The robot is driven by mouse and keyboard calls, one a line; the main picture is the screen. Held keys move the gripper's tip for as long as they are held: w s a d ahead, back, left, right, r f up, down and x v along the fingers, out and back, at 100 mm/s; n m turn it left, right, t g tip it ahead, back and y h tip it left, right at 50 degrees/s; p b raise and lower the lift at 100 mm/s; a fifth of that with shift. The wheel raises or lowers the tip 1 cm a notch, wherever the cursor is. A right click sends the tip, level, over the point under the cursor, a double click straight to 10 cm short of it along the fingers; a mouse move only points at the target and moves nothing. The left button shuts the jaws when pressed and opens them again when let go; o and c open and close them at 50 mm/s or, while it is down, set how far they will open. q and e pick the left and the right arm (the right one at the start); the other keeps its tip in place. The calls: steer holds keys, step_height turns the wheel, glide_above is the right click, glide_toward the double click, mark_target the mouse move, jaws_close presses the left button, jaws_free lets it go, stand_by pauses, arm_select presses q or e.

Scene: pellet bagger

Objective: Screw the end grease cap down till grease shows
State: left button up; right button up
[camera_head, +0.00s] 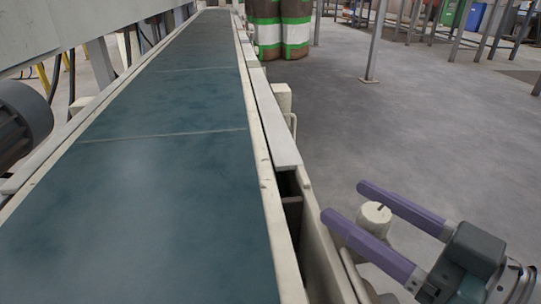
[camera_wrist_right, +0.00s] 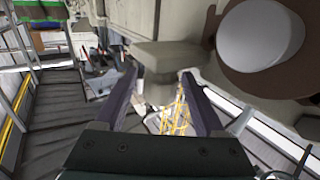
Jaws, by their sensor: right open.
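A cream cylindrical cap (camera_head: 375,217) with a small dark pin on top stands beside the conveyor's right side in the head view. My right gripper (camera_head: 345,203) is open, its two purple fingers reaching left on either side of the cap. I see no finger closed on it. In the right wrist view, the open fingers (camera_wrist_right: 160,73) have a beige block-like part (camera_wrist_right: 162,57) ahead between them. I cannot tell from this view whether it is the cap. No grease can be made out. My left gripper is not in view.
The conveyor's blue-green belt (camera_head: 165,150) fills the left, with a cream side rail (camera_head: 275,130) close to my right gripper. A large white round face (camera_wrist_right: 260,36) is close at upper right in the wrist view. Open grey floor (camera_head: 430,130) lies to the right.

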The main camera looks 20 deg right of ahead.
steer(key=shift+x, duration=1.05)
steer(key=shift+c, duration=0.4)
jaws_close()
